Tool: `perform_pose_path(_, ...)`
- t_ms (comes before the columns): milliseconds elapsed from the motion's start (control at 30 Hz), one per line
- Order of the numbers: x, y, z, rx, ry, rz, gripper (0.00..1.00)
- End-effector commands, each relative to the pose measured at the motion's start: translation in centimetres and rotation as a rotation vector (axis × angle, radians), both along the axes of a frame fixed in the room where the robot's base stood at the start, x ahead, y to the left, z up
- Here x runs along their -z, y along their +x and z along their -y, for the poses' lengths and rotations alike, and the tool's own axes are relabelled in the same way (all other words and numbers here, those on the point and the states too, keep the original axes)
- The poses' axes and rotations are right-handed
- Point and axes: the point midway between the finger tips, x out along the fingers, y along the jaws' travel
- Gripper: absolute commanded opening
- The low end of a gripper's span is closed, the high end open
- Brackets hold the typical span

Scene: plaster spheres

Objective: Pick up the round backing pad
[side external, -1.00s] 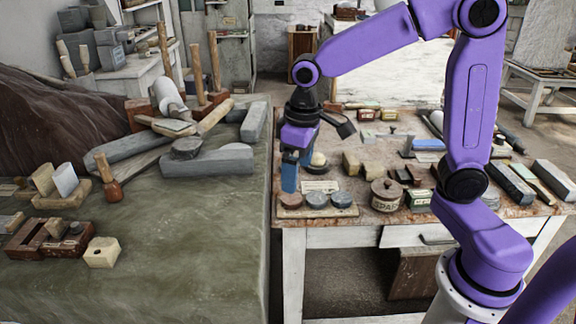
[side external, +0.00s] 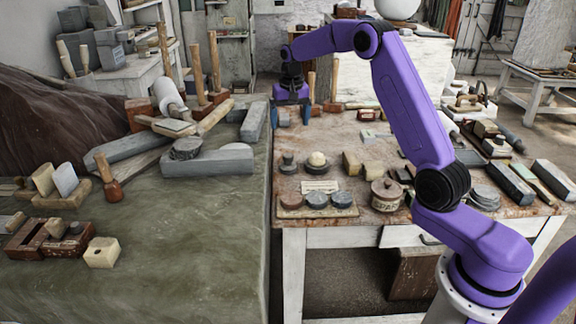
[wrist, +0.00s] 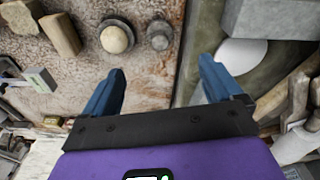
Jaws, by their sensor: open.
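My gripper (side external: 294,115) is open and empty, with blue fingers, above the far left part of the worktable. In the wrist view the gripper (wrist: 162,72) has nothing between its fingers. A small dark round piece with a raised knob (side external: 288,166) lies nearer the front; it also shows in the wrist view (wrist: 159,36), beyond the fingertips. Beside it is a round piece with a cream dome (side external: 317,160), also in the wrist view (wrist: 116,38). Both stand apart from my fingers. I cannot tell for certain which round piece is the backing pad.
Cream blocks (side external: 372,169) lie right of the domed piece. A green-covered surface (side external: 180,240) with tools and slabs adjoins on the left. The table's middle is fairly open.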

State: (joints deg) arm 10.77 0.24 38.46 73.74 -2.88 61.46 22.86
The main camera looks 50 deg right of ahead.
Motion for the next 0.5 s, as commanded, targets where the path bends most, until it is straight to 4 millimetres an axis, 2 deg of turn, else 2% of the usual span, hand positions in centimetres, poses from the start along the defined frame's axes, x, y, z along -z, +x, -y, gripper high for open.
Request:
perform_pose_path(167, 1.2, 0.2, 0.8, 0.022, 0.000, -0.001, 0.93)
perform_pose_path(500, 7.3, 0.8, 1.2, 0.020, 0.000, -0.003, 0.93)
